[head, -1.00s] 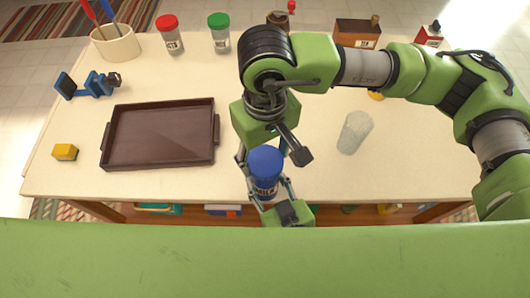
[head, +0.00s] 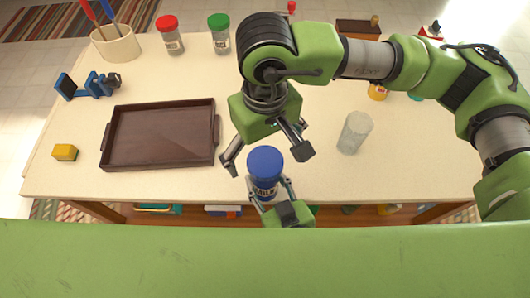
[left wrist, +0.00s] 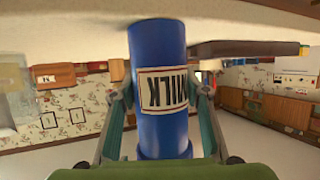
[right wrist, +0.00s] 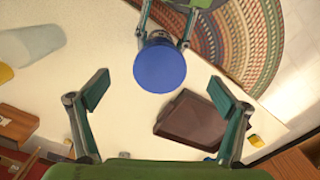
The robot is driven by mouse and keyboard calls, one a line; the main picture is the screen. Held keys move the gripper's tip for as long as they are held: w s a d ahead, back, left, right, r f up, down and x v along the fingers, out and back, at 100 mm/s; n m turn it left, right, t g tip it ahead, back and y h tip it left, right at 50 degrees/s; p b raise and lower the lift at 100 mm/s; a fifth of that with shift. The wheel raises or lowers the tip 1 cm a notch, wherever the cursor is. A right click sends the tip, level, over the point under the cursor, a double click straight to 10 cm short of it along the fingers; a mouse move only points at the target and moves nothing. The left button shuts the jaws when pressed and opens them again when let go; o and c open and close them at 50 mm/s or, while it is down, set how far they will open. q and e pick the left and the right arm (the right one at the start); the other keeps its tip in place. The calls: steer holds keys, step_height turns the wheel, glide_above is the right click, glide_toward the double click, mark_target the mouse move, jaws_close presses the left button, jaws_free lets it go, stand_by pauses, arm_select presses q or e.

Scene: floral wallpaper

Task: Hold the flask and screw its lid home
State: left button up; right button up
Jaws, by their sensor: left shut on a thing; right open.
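The blue flask (head: 265,190) with a MILK label stands upright near the table's front edge, with its blue lid (head: 265,160) on top. My left gripper (head: 268,186) is shut on the flask's body; the left wrist view shows a finger on each side of the label. My right gripper (head: 267,161) is open near the lid, and its fingers touch nothing. In the right wrist view the round lid (right wrist: 160,68) shows between and slightly beyond the open fingertips. I cannot tell whether the lid is fully seated.
A brown tray (head: 215,155) lies left of the flask, with a yellow block (head: 65,152) beyond it. A clear tumbler (head: 355,132) stands to the right. Red-lidded (head: 171,35) and green-lidded (head: 219,34) jars stand at the back.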

mark_target(265, 160)
steer(key=shift+r, duration=2.65)
